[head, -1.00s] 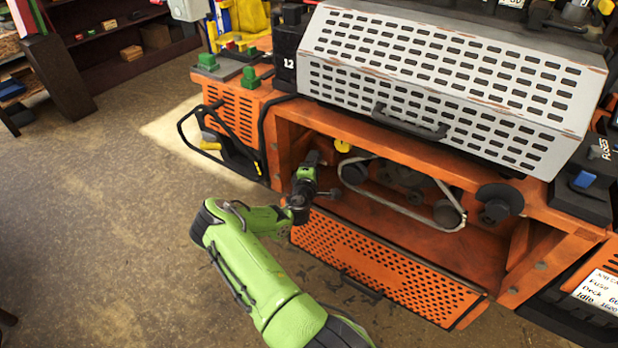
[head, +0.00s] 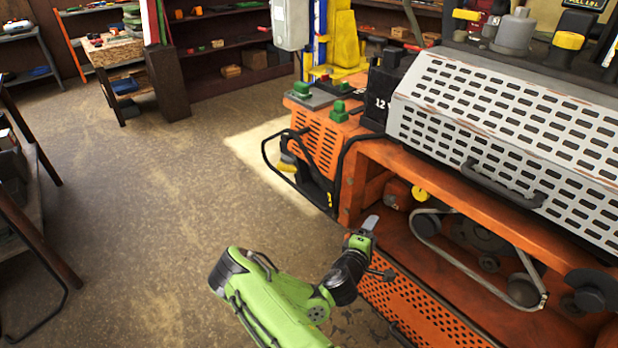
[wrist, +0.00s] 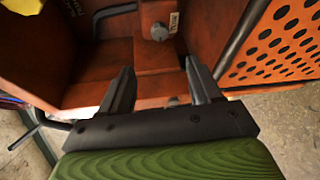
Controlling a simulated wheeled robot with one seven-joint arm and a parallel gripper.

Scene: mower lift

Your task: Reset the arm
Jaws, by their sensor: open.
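My arm is green and black and reaches up from the bottom of the head view. My gripper (head: 370,225) is in front of the open bay of the orange mower (head: 372,155), near its left post. In the wrist view my gripper (wrist: 158,90) shows two dark fingers spread apart with nothing between them. Beyond the fingers are an orange frame piece with a bolt and a small label. The perforated orange panel (wrist: 275,45) is at the right of the wrist view.
In the head view the perforated panel (head: 415,312) hangs low below the bay, close to my arm. A belt (head: 470,262) and pulleys sit inside the bay. A grey perforated cover (head: 510,130) is above. The floor at left (head: 150,220) is clear, with a bench at the far left edge.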

